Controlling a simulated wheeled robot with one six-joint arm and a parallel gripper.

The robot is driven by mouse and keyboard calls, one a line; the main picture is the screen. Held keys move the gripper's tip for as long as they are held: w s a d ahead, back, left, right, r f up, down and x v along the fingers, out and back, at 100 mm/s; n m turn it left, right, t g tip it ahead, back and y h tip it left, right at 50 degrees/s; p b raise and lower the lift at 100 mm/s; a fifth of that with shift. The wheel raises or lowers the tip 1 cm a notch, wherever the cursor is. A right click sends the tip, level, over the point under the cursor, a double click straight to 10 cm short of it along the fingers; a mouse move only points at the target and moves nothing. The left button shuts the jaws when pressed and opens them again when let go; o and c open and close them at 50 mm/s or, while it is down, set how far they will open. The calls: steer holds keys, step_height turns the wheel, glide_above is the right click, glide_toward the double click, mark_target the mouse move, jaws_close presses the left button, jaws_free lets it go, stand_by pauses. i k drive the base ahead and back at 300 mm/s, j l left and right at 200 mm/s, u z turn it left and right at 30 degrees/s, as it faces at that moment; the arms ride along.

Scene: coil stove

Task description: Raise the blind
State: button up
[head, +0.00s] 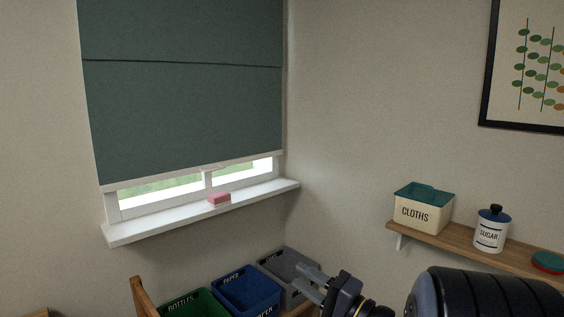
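The dark green blind (185,110) hangs in front of the window at the left. It covers most of the window. Its pale bottom bar (150,180) hangs a little above the white sill, and a small pale tab (211,166) shows near the middle of the bar. A strip of window glass (160,192) shows below the bar. My gripper (304,281) is at the bottom of the view, low and to the right of the blind, well apart from it. Its two fingers look spread with nothing between them.
A pink sponge (219,198) lies on the white sill (150,229). Below stand green (195,304), blue (245,290) and grey (290,262) bins. A wooden shelf (462,246) at right bears a cloths box (421,213) and a sugar jar (491,232). The space before the blind looks clear.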

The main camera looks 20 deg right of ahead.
mark_target(150, 122)
steer(key=i+l, duration=0.15)
steer(key=i, duration=0.4)
steer(key=i+l, duration=0.15)
steer(key=i, duration=0.4)
steer(key=i+l, duration=0.2)
steer(key=i, duration=0.35)
steer(key=i+l+u, duration=0.1)
steer(key=i+u, duration=0.4)
steer(key=i, duration=0.25)
